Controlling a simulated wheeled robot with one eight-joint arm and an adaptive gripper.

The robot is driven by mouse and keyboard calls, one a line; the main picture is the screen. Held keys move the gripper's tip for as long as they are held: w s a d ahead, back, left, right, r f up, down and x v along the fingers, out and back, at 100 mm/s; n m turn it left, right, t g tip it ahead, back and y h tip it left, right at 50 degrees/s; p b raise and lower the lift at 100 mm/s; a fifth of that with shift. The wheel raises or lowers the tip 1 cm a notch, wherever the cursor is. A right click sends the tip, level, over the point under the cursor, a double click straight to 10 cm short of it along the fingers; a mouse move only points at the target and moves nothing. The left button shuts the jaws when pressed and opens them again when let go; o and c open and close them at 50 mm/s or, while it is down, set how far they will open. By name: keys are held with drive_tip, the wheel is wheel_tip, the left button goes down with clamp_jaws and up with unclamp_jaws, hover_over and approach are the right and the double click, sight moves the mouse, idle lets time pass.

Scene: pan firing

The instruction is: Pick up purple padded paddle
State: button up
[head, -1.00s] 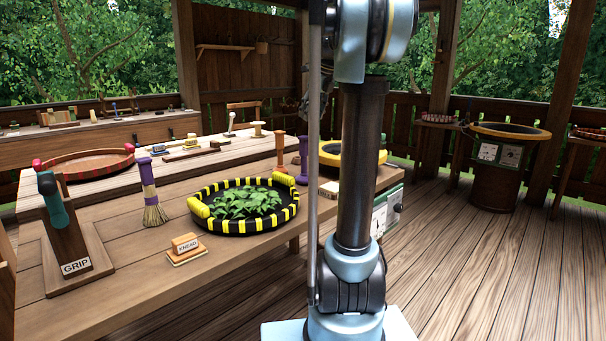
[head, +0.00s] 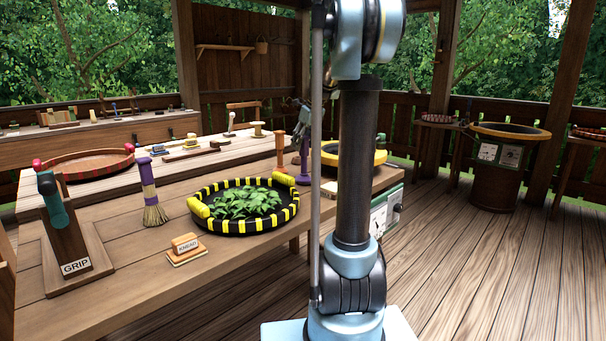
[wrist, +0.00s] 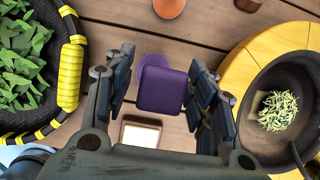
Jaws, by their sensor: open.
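The purple padded paddle (head: 304,160) stands upright on the table between the orange-brown upright tool and the yellow-rimmed pan, partly beside my arm in the head view. In the wrist view, I look down on its square purple pad (wrist: 162,90), with a round purple part just behind it. My gripper (wrist: 164,84) is open, with one finger on each side of the pad and gaps visible on both sides. In the head view, my gripper (head: 302,128) appears small, above the paddle. How high it is above the paddle is hard to tell.
A black pan with yellow stripes and green leaves (wrist: 70,75) lies left of my gripper. A yellow-rimmed dark pan (wrist: 243,75) with pale shreds lies right. An orange-brown tool (wrist: 169,6) stands at the top. A pale-topped block (wrist: 140,134) lies close below the paddle.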

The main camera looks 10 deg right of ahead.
drive_tip(key=shift+x, duration=1.75)
drive_tip(key=shift+d, duration=0.1)
clamp_jaws()
wheel_tip(320, 180, up, 10)
drive_tip(key=c, duration=1)
unclamp_jaws()
clamp_jaws()
